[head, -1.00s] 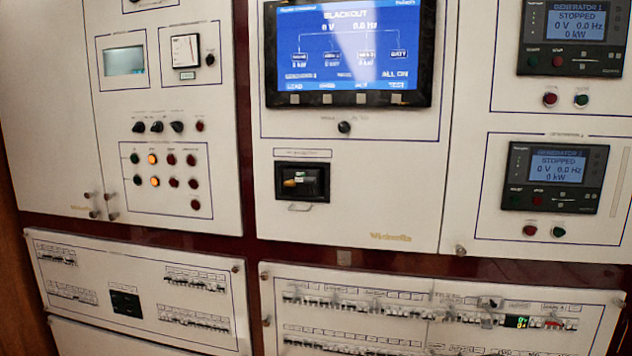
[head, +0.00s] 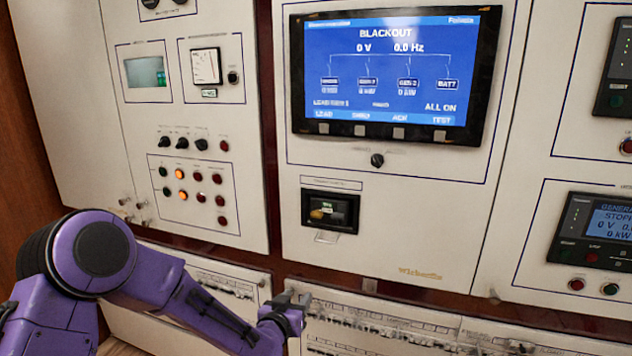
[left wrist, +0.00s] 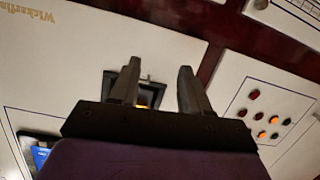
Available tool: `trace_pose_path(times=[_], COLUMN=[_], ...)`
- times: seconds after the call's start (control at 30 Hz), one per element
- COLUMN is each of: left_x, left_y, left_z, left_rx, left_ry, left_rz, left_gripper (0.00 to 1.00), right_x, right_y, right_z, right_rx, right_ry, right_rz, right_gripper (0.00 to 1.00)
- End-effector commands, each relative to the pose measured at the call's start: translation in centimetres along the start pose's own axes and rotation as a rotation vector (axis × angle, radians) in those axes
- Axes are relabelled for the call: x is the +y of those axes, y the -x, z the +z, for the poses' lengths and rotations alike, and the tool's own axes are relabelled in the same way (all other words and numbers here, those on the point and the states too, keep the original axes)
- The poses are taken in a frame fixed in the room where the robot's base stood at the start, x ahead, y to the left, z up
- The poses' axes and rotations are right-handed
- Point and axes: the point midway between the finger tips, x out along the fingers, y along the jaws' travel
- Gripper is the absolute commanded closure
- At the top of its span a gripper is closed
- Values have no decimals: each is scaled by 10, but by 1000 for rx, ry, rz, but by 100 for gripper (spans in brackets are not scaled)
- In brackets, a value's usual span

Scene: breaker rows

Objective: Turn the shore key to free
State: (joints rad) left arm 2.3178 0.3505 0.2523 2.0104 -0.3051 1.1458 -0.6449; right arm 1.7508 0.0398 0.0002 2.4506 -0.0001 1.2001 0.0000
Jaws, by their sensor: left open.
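A black recessed box (head: 330,211) sits below the blue blackout screen in the centre panel, with a small yellowish part (head: 322,213) inside that may be the shore key. Its label is too small to read, and the key's position cannot be told. In the left wrist view the box (left wrist: 148,97) shows partly between and behind my fingers, its lower part hidden. My left gripper (head: 291,300) is open and empty, below and left of the box and apart from it. Its two dark fingers also show in the left wrist view (left wrist: 157,82). My right gripper is not in view.
The screen (head: 390,75) reads BLACKOUT, 0 V. A dark knob (head: 377,160) sits under it. The left panel has lamp buttons (head: 181,174), two lit orange. Breaker rows (head: 390,325) run below, partly behind my arm. A stopped generator display (head: 610,225) is at right.

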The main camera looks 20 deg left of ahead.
Motion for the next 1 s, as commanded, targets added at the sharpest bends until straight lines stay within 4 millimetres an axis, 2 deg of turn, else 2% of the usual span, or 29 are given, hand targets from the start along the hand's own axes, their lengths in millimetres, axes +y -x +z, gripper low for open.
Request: trace_pose_path(times=[0.03,0.1,0.2,0.37,0.7,0.83,1.0], left_x=[5,9,11,12,15,16,16], left_y=[-2,-4,-5,-19,-88,-102,-108], left_z=[-63,-112,-150,-164,-178,-180,-180], left_rx=[78,158,222,242,238,238,237], left_ry=[-27,-64,-96,-108,-106,-107,-105], left_rz=[10,21,24,25,24,25,26], left_gripper=[53,53,53,53,53,53,53], right_x=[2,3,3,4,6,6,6], right_y=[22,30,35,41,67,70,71], right_z=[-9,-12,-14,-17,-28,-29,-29], right_rx=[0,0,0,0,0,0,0], right_ry=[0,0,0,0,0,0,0], right_rz=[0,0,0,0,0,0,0], right_gripper=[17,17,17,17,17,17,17])
